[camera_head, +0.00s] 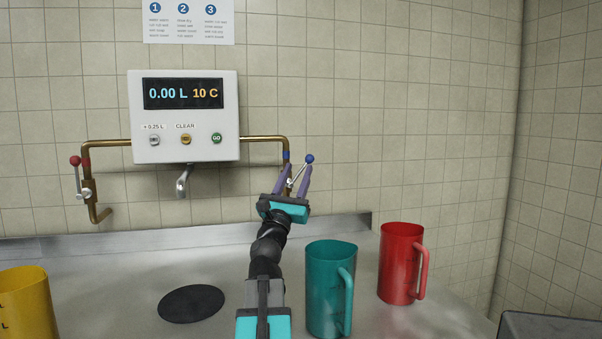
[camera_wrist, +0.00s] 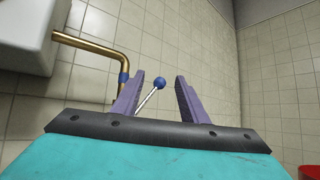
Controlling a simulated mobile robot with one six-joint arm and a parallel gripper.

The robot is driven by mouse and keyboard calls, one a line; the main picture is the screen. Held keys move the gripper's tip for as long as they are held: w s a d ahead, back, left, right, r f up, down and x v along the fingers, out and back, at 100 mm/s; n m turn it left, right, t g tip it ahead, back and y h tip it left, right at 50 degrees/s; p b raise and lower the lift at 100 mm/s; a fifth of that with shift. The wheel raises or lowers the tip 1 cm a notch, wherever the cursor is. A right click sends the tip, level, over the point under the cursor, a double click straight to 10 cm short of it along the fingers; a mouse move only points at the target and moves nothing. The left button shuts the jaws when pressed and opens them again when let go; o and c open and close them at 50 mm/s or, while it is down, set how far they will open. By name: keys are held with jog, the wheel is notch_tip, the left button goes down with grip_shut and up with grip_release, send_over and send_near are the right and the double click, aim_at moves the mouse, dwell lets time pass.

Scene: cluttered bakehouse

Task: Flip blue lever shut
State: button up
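The blue lever (camera_head: 309,159) has a blue ball knob on a thin metal rod. It stands tilted up and to the right from the brass pipe with the blue band on the right of the wall unit. In the wrist view its blue knob (camera_wrist: 159,84) shows between my two purple fingers. My gripper (camera_head: 294,180) is open in front of the lever, with the fingers spread to either side of the rod. I cannot tell whether a finger touches it. The lever's base and valve are hidden behind my gripper.
A white control box (camera_head: 185,148) with a display reading 0.00 L and 10 C hangs on the tiled wall. A red lever (camera_head: 76,162) is on the left pipe. A teal jug (camera_head: 325,285), a red jug (camera_head: 397,265) and a yellow jug (camera_head: 25,305) stand on the metal counter.

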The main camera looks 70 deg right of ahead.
jog(key=shift+a, duration=2.9)
